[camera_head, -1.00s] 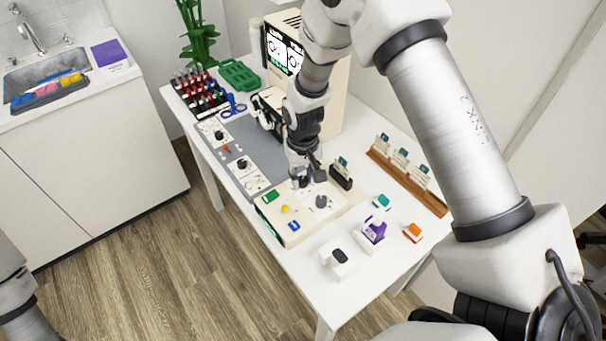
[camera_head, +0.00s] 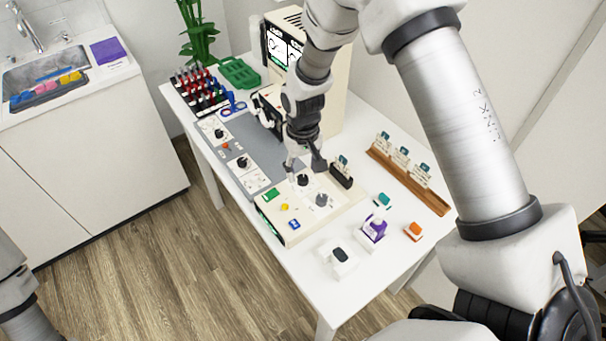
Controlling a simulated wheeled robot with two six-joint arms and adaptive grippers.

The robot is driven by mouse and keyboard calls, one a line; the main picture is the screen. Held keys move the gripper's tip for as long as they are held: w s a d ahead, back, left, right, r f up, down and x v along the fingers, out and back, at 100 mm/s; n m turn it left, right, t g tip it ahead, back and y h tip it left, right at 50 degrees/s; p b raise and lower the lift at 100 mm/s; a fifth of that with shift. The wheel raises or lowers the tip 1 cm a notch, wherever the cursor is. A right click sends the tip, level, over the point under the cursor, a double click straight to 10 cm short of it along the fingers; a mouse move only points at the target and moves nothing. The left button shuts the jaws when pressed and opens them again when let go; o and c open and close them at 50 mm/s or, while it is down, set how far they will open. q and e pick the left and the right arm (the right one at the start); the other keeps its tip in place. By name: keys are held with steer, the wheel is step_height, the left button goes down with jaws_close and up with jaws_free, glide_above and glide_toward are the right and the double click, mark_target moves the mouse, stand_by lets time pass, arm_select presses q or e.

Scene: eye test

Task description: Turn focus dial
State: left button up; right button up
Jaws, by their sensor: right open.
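A cream console (camera_head: 312,222) on the white table carries two dark dials, one farther back (camera_head: 303,180) and one nearer the front right (camera_head: 321,200). I cannot read which one is the focus dial. My right gripper (camera_head: 304,167) points down just behind and above the back dial. Its fingers are spread and nothing is between them; the dial shows clear below them. Green (camera_head: 271,195), yellow (camera_head: 284,207) and blue (camera_head: 294,224) controls sit on the console's left part. My left gripper is out of view; only part of its arm shows at the lower left.
A grey panel (camera_head: 262,140) with small dial plates lies left of the console. A black block (camera_head: 341,178) stands behind it, and a wooden card rack (camera_head: 408,182) is at right. White, purple, teal and orange small items stand at the front right.

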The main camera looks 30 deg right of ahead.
mark_target(303, 178)
step_height(303, 178, up, 9)
steer(key=shift+r, duration=0.1)
stand_by(0.4)
